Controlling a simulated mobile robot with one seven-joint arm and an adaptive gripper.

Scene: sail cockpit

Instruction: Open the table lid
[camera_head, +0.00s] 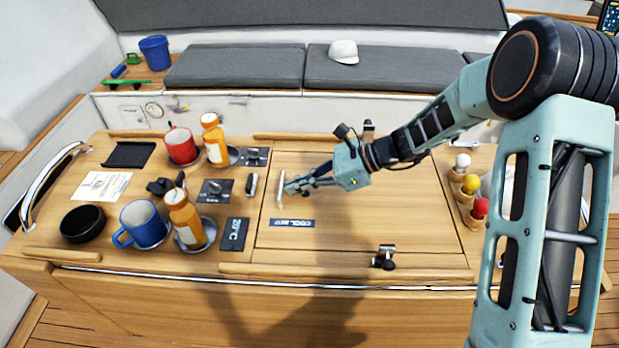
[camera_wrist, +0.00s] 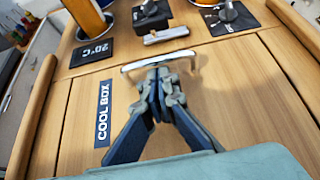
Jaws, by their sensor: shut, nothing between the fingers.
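The table lid (camera_head: 345,235) is a flat wooden panel at the right of the table, lying closed, flush with the top. It also fills the middle of the wrist view (camera_wrist: 245,100). A "COOL BOX" label (camera_head: 292,223) is on it. A pale bar handle (camera_head: 280,190) stands near the lid's left edge; it shows as a curved metal bar in the wrist view (camera_wrist: 135,67). My gripper (camera_head: 289,187) is shut and empty, its fingertips (camera_wrist: 160,76) right at the handle's middle. I cannot tell whether they touch it.
A small metal latch (camera_head: 252,185) sits just left of the lid. Orange bottles (camera_head: 185,217), a blue mug (camera_head: 142,223) and a red mug (camera_head: 181,145) stand farther left. Metal fittings (camera_head: 384,257) are at the lid's front and back edges. Colored balls in cups (camera_head: 470,184) stand right.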

